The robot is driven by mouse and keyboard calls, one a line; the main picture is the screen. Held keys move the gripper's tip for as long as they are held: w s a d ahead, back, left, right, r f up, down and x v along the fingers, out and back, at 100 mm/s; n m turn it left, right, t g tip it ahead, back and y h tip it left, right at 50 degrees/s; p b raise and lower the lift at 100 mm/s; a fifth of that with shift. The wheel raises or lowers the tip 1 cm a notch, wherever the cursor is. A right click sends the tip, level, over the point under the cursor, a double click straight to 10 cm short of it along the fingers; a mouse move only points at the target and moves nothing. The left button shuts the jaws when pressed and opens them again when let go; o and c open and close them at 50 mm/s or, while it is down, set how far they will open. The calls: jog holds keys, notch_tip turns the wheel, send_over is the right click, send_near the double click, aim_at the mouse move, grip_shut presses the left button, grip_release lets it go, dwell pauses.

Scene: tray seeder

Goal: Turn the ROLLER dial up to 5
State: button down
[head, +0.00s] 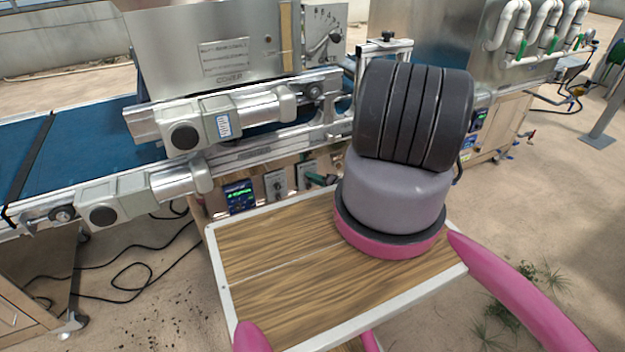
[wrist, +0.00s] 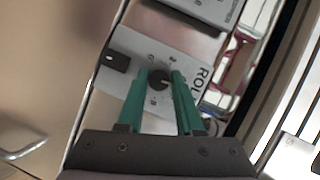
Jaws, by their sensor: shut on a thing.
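The ROLLER dial is a round black knob (wrist: 159,80) on a pale plate (wrist: 190,50), in the wrist view. Part of the label, "ROL", shows to the right of the knob. My gripper (wrist: 160,78) has its two green fingers shut on the knob, one on each side. Small marks ring the knob, too small to read, so I cannot tell its setting. In the head view my gripper (head: 322,180) shows as small green fingers at the front panel under the conveyor. There my arm hides part of the panel and the knob is not clear.
A black switch (wrist: 115,58) sits left of the knob on the panel. In the head view a display (head: 240,197) and another control plate (head: 276,185) are left of my gripper. The blue conveyor (head: 90,150) and its motors stand above. A large dial plate (head: 325,30) is higher up.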

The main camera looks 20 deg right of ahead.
jog(key=shift+d, duration=0.15)
jog(key=c, duration=0.8)
grip_release()
jog(key=shift+c, duration=0.2)
jog(key=v, duration=1)
jog(key=shift+s, duration=0.35)
jog(key=shift+d, duration=0.1)
